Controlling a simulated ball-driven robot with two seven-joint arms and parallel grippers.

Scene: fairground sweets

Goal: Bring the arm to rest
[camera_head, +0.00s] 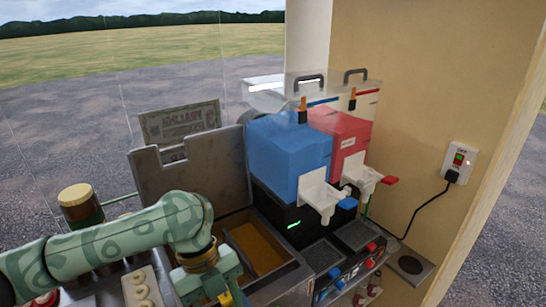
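My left arm, pale green with a darker pattern, comes in from the left and bends down at the wrist. My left gripper (222,290) points down at the bottom edge, in front of the open fryer (283,277). Its fingertips are cut off or hidden, so I cannot tell whether it is open or holds anything. The fryer holds brown-orange oil (258,243), and its grey lid (190,167) stands raised behind it. My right gripper is not in view.
A slush machine with a blue tank (288,152) and a red tank (345,137) stands right of the fryer. A pale tray (142,285) with ring-shaped sweets lies left of the gripper. A brown jar (80,207) stands behind the arm.

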